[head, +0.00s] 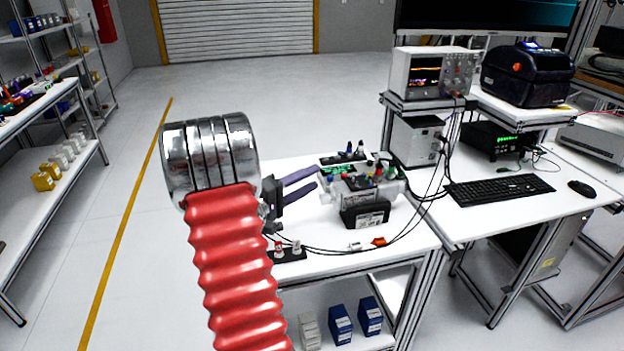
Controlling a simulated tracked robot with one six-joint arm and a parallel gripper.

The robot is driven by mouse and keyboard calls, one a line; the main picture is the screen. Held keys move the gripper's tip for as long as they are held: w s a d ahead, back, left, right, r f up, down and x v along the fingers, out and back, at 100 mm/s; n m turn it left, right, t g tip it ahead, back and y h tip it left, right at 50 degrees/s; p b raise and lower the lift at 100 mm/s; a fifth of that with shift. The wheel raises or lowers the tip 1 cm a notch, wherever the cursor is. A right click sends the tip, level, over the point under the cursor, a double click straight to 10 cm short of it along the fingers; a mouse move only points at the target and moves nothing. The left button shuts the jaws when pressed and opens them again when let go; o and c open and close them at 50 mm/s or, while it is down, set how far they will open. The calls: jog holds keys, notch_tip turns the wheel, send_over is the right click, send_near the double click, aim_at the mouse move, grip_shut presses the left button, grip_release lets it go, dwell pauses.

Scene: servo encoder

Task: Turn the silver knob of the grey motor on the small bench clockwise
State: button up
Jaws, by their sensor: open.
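My gripper (316,178) reaches in from the left over the small bench (330,265). Its two purple fingers are apart, with nothing seen between them, and point right. Just right of the fingertips is a grey device (335,200) with a black labelled front block (366,214) and several coloured terminals on top. I cannot be sure whether this is the grey motor. No silver knob can be made out clearly at this size. My red-sleeved arm hides the left part of the bench.
Cables run from a black terminal strip (288,253) across the bench to the right. Red clips (378,241) lie at the front. A larger bench at right holds an oscilloscope (431,73), a label printer (527,75) and a keyboard (499,189). Blue boxes (341,325) stand on the lower shelf.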

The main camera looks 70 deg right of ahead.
jog(key=f+v, duration=0.1)
jog(key=v, duration=1.1)
jog(key=shift+w, duration=0.2)
dwell(1.3)
jog(key=shift+s+f, duration=0.1)
jog(key=shift+f, duration=0.05)
jog(key=w+d+n+y, duration=0.1)
jog(key=d+n+y, duration=0.5)
jog(key=n, duration=1)
jog(key=shift+w+d+f+n+y, duration=0.15)
jog(key=shift+d+f+n+y, duration=0.25)
jog(key=shift+y, duration=0.8)
